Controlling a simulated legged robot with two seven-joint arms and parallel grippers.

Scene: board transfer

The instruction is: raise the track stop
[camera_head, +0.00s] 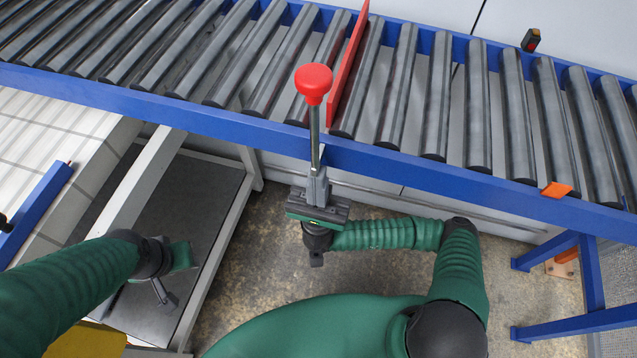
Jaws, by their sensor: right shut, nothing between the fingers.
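The track stop is a thin red plate (349,68) standing between two rollers, its upper edge showing above them. A lever with a round red knob (314,83) and a metal rod (315,135) rises at the conveyor's near rail. My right gripper (317,183) is shut and empty, just below the rod in the picture. It overlaps the rod's lower end, so I cannot tell whether they touch. My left gripper (163,288) is low at the left, away from the lever, its fingers too unclear to read.
The roller conveyor with its blue rail (430,172) runs across the view. A grey-framed stand with a dark panel (205,195) is at the left. Blue legs (590,275) stand at the lower right. An orange marker (557,189) sits on the rail. Bare floor (275,265) shows below the rail.

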